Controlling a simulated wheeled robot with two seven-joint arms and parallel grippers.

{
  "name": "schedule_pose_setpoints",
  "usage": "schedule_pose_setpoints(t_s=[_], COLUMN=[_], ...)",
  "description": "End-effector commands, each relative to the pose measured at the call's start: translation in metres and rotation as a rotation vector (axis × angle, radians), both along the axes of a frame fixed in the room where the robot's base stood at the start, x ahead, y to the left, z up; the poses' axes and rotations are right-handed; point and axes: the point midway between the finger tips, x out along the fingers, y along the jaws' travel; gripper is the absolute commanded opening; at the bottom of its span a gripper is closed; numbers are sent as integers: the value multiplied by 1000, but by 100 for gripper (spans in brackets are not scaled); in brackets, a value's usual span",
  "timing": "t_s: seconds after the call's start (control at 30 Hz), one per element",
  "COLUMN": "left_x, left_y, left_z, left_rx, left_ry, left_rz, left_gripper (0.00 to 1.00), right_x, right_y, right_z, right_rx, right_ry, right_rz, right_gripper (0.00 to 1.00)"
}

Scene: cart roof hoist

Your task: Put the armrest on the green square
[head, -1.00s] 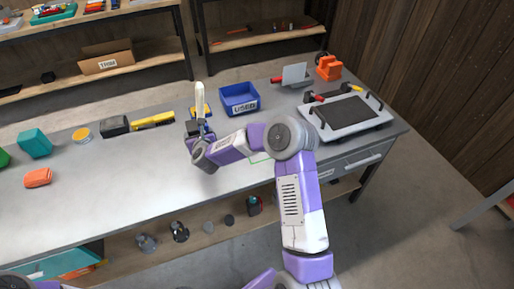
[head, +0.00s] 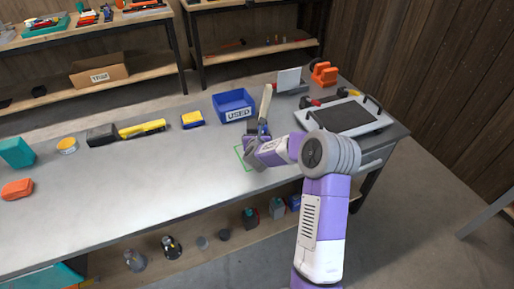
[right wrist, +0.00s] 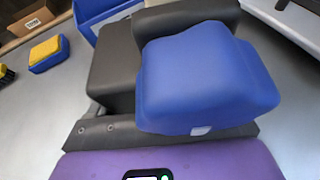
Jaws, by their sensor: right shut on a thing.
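My right gripper (head: 259,138) is shut on the armrest (head: 265,103), a long cream piece standing nearly upright with blue at its lower end. In the right wrist view a blue block (right wrist: 205,80), seemingly the armrest's near end, sits between the dark grey jaws (right wrist: 160,62) and hides what is beyond it. The green square (head: 239,153) is a thin outline on the grey bench. My right gripper is over its right part and hides much of it. I cannot tell how high the gripper is. My left gripper is out of view.
The blue USED bin (head: 233,106) stands just behind the gripper. A blue and yellow block (head: 192,120) lies left of it. A grey tray with a dark mat (head: 346,115) and an orange clamp (head: 324,74) are at the right. The bench front left of the gripper is clear.

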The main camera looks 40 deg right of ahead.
Motion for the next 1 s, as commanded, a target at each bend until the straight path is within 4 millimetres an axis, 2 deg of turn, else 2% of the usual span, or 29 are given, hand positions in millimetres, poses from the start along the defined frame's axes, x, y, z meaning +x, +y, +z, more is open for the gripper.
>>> schedule_pose_setpoints(t_s=[0.17,0.43,0.87,0.9,0.97,1.0], left_x=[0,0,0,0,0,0], left_y=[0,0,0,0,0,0], left_z=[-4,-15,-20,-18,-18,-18], left_rx=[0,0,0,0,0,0], left_ry=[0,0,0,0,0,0], left_rz=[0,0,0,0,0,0], left_gripper=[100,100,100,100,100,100], right_x=[1,1,1,0,0,0], right_y=[0,0,0,0,0,0], right_z=[-10,-44,-47,-49,-48,-48], right_rx=[-4,-4,-4,-1,-1,-1], right_ry=[-6,-4,-7,-2,-2,-2], right_rz=[-1,-1,0,0,0,0], right_gripper=[25,25,25,89,99,100])
